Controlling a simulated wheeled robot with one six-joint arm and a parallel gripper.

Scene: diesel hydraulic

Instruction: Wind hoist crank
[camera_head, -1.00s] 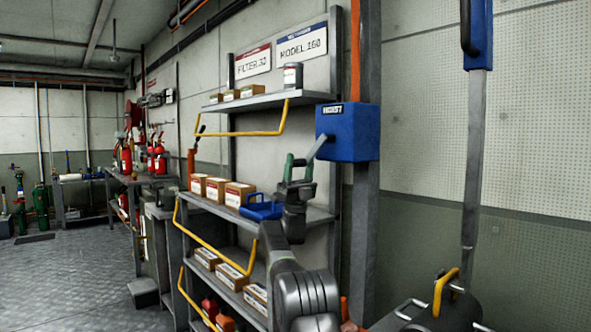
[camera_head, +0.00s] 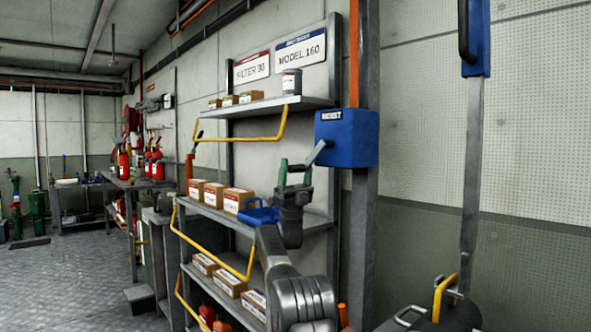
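The hoist is a blue box (camera_head: 346,138) on a grey post. A short grey crank arm (camera_head: 316,153) slants down and left from it to a green handle (camera_head: 284,170). My gripper (camera_head: 294,180) is dark grey and points up at the handle, at the lower end of the crank arm. It overlaps the handle in the picture. The fingers are small and dark, so I cannot tell whether they are closed on it.
A blue-topped grey lever (camera_head: 472,150) stands at right. Open floor (camera_head: 70,285) lies at left.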

